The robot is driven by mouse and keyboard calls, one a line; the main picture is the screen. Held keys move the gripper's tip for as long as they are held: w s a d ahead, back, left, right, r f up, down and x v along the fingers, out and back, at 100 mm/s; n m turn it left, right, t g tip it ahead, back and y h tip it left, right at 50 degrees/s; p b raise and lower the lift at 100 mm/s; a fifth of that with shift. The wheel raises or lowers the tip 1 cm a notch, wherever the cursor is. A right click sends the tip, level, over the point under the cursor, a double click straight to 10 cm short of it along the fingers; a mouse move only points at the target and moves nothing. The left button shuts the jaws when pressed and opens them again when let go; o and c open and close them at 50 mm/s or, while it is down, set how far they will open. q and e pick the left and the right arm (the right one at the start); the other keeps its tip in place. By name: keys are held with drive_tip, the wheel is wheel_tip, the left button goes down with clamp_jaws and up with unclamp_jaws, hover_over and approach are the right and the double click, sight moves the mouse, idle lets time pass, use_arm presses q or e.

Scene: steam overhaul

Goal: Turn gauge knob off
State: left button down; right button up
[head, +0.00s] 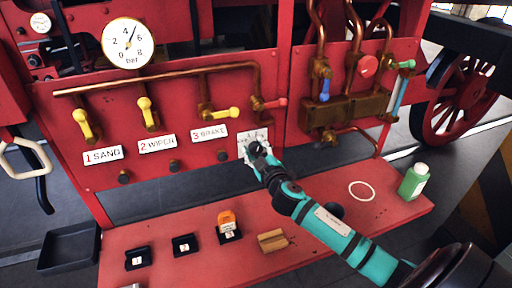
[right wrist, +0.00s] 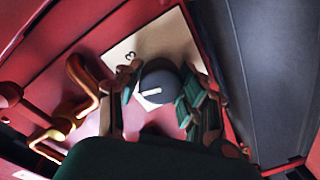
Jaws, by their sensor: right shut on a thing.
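The gauge knob is a dark round knob with a pale pointer line, best seen in the right wrist view (right wrist: 157,84). It sits on a white dial plate (head: 245,150) low on the red panel, which also shows in the right wrist view (right wrist: 168,36). A digit on the plate is readable there. My right gripper (head: 257,148) is at the plate and hides most of the knob in the head view. In the right wrist view its fingers (right wrist: 155,98) are on both sides of the knob, shut on it. My left gripper is not in view.
Yellow levers (head: 148,114) and copper pipes (head: 170,80) stand out left of the plate. A red lever (head: 276,103) is just above it. Below, the red shelf (head: 180,270) holds small black holders, a brown block (head: 272,241) and a green bottle (head: 413,182).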

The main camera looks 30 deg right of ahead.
drive_tip(key=n+p, duration=0.1)
drive_tip(key=n, duration=0.6)
drive_tip(key=shift+p, duration=0.4)
drive_tip(key=n+p, duration=0.1)
drive_tip(key=n, duration=0.2)
drive_tip(key=shift+n, duration=0.3)
drive_tip(key=shift+f+n+p, duration=0.2)
drive_tip(key=shift+n+p, duration=0.2)
drive_tip(key=shift+n, duration=1.4)
drive_tip(key=o, duration=1.2)
drive_tip(key=shift+r+h, duration=0.1)
drive_tip(key=shift+h, duration=0.3)
drive_tip(key=shift+s+a, duration=0.1)
drive_tip(key=v, duration=1.1)
drive_tip(key=shift+s, duration=0.4)
drive_tip(key=shift+r, duration=0.1)
